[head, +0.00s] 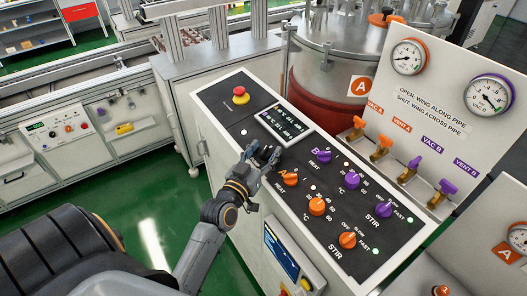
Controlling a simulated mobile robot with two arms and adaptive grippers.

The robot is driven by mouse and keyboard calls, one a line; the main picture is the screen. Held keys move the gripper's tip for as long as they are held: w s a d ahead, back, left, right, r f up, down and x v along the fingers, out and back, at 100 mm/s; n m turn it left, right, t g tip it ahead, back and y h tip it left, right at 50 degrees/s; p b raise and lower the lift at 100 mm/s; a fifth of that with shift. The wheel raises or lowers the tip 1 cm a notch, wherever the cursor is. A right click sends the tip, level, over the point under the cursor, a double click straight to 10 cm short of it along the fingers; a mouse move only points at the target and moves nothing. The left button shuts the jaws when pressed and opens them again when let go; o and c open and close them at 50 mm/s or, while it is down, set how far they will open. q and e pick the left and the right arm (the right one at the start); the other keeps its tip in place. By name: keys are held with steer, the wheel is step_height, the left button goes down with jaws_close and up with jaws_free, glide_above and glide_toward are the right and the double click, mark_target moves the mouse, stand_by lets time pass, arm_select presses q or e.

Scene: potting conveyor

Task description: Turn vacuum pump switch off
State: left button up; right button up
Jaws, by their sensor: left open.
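The black control panel (222,106) slopes across the middle of the head view on a white cabinet. My left gripper (263,155) is open over the panel, just below the small display (283,124) and left of the purple and orange knobs. A dark shape shows between its fingers, but I cannot tell whether it is a switch or part of the gripper. No readable label marks a vacuum pump switch, and the gripper covers that part of the panel. My right gripper is not in view.
A red emergency button (240,95) stands at the panel's upper left. Orange knobs (317,206) and purple knobs (352,180) stick up right of the gripper. Behind are a steel vessel (335,60) and a white board with gauges (408,57) and valves. Green floor lies left.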

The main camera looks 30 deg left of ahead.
arm_select(q)
steer(key=shift+s, duration=0.1)
steer(key=s+d, duration=0.1)
steer(key=s, duration=1)
steer(key=shift+s+d, duration=0.25)
steer(key=shift+s, duration=0.1)
